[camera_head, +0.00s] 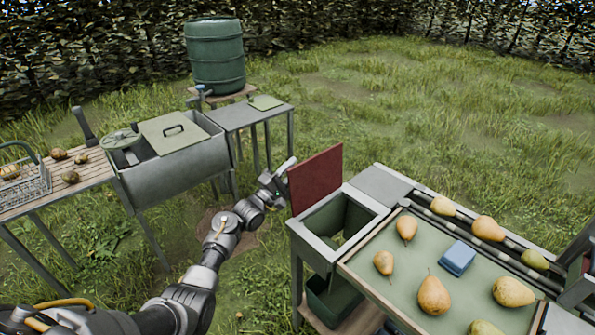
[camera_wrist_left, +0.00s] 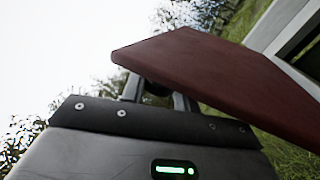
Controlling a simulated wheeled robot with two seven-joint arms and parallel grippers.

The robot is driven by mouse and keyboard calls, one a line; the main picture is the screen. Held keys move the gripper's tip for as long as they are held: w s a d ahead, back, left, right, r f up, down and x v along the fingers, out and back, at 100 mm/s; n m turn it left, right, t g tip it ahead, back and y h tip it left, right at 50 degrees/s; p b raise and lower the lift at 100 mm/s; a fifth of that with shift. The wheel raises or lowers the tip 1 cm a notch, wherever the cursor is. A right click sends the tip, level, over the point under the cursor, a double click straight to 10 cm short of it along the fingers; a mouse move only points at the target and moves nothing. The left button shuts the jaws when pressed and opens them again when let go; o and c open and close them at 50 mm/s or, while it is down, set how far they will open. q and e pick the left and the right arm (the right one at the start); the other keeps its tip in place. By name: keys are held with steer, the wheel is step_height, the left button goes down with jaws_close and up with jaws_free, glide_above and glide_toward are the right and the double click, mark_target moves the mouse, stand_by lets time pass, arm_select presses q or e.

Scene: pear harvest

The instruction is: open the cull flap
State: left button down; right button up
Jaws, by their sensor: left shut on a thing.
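The cull flap is a dark red panel (camera_head: 316,180) that stands upright at the back left edge of a grey chute box (camera_head: 368,203). The box's green inside shows open. My left gripper (camera_head: 285,182) is at the flap's left side. In the left wrist view the flap (camera_wrist_left: 225,80) spans the upper right, and my left gripper (camera_wrist_left: 158,92) is shut on it, with the fingertips partly hidden behind the panel. Whether they hold its edge or a handle is unclear. My right gripper is not in view.
A green sorting tray (camera_head: 385,296) with several pears and a blue block (camera_head: 457,258) lies right of the chute. A dark green bin (camera_head: 332,300) is below it. A metal sink (camera_head: 181,165), a wire basket (camera_head: 22,187) and a green barrel (camera_head: 215,58) stand left and behind. Grass lies between.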

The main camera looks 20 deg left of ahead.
arm_select(q)
steer(key=shift+w+a+f+n+y, duration=0.25)
steer(key=shift+a+n+y, duration=0.15)
steer(key=shift+a+n, duration=0.15)
steer(key=c, duration=1.1)
jaws_free()
steer(key=b+v, duration=0.2)
steer(key=v, duration=0.8)
steer(key=shift+s+a+f, duration=0.15)
steer(key=shift+s+f, duration=0.1)
steer(key=shift+s, duration=0.05)
